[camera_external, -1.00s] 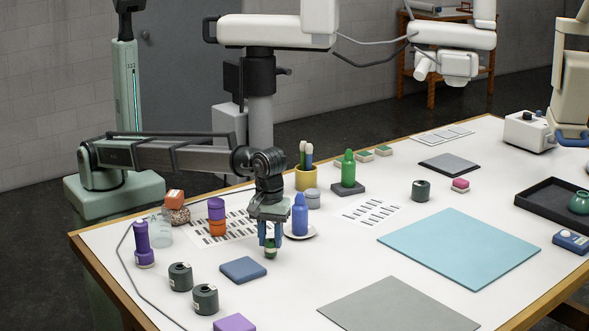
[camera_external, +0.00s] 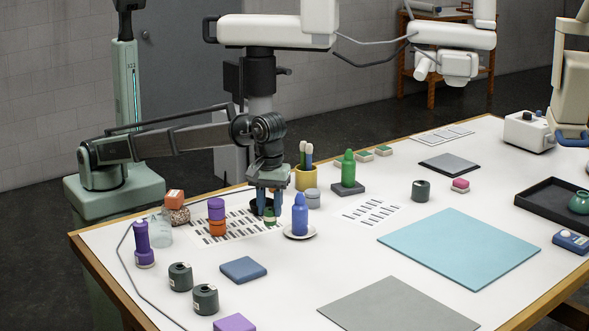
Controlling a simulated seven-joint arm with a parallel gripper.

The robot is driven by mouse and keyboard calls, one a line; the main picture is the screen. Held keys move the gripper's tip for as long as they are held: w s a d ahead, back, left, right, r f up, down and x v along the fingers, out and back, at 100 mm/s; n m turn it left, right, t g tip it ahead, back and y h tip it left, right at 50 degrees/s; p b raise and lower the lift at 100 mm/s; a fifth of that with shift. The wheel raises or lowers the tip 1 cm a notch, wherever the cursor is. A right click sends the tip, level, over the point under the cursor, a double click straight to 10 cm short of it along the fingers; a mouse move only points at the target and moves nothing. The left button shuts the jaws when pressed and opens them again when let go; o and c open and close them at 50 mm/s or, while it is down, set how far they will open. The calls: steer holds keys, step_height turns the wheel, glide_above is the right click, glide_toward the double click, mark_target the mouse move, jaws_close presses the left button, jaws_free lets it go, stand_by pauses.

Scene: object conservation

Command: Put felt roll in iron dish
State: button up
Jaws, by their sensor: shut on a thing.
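My gripper (camera_external: 269,207) is shut on a small dark green roll with a pale part (camera_external: 270,220), which I take to be the felt roll. It hangs between the fingertips over the printed sheet. A dark round dish (camera_external: 254,209), which looks like the iron dish, is right behind the fingers and partly hidden by them. The roll appears in front of the dish's near side. I cannot tell its exact height or whether it touches the dish.
A blue bottle on a white saucer (camera_external: 312,235) stands just right of my gripper. Stacked purple and orange pieces (camera_external: 217,217) stand to the left. A yellow cup with sticks (camera_external: 306,180) and a grey tin (camera_external: 313,199) are behind right.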

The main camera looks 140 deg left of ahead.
steer(key=s+a+r, duration=0.1)
steer(key=s+a, duration=0.4)
steer(key=s, duration=0.3)
steer(key=s+a+n, duration=0.1)
steer(key=s+a, duration=0.3)
steer(key=s, duration=0.4)
steer(key=s+a+r, duration=0.1)
steer(key=s+a, duration=0.4)
steer(key=s, duration=0.3)
steer(key=shift+f, duration=5.5)
steer(key=o, duration=1.1)
steer(key=shift+r, duration=3.5)
steer(key=shift+d, duration=0.1)
